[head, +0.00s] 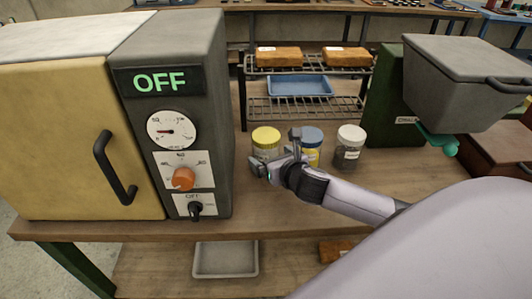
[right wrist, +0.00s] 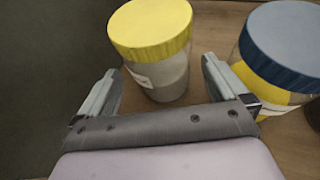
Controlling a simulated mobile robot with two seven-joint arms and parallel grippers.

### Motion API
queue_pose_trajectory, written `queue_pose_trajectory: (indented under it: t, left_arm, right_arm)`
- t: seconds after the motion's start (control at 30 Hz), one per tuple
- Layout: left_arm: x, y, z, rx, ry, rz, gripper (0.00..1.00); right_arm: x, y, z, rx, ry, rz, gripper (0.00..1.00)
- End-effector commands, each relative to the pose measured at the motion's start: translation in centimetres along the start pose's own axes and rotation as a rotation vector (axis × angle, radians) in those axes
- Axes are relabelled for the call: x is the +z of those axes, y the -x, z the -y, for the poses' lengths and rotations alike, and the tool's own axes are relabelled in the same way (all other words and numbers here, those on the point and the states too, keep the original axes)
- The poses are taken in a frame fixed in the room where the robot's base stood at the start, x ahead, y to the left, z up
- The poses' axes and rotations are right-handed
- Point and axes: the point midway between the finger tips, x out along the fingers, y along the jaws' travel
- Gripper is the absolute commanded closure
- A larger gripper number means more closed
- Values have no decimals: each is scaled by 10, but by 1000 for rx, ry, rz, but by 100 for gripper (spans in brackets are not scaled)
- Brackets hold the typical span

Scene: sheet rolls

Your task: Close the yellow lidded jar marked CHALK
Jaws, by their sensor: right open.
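The yellow lidded jar (head: 266,138) stands on the bench at the left end of a row of jars. In the right wrist view its yellow lid (right wrist: 150,30) sits on top of the pale grey body (right wrist: 168,78); I cannot tell whether it is fully tight. A label shows on its side, but its text is unreadable. My right gripper (head: 272,168) is open in front of the jar, and its fingers (right wrist: 160,68) point toward the jar from either side in the wrist view. I cannot tell if they touch it. My left gripper is not in view.
A blue lidded jar (right wrist: 280,45) with yellow contents stands close to the right of the yellow one, then a white lidded jar (head: 350,145). A large machine reading OFF (head: 160,82) stands close on the left. A wire rack (head: 300,107) is behind; a green-and-grey machine (head: 390,105) is right.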

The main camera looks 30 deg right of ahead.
Motion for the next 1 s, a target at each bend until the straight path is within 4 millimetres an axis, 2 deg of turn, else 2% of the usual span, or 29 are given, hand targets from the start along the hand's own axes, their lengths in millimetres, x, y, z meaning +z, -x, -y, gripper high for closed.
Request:
queue_pose_trajectory:
  t: [0.1,0.23,0.63,0.67,0.83,0.87,0.9,1.0]
  left_arm:
    - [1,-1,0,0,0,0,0]
    - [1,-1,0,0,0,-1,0]
    - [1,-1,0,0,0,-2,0]
    - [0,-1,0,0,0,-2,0]
    - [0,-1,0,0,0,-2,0]
    - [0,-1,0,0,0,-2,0]
    - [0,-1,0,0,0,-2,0]
    - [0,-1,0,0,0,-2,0]
  right_arm:
    - [0,-15,1,-1,-2,0,0]
    - [0,-24,0,1,-2,0,0]
    - [0,-26,0,1,0,-1,0]
    - [0,-26,0,1,0,-1,3]
    - [0,-26,0,1,0,-1,59]
    - [0,-26,0,1,0,-1,60]
    - [2,-26,0,1,0,2,66]
    - [2,-26,0,1,0,2,66]
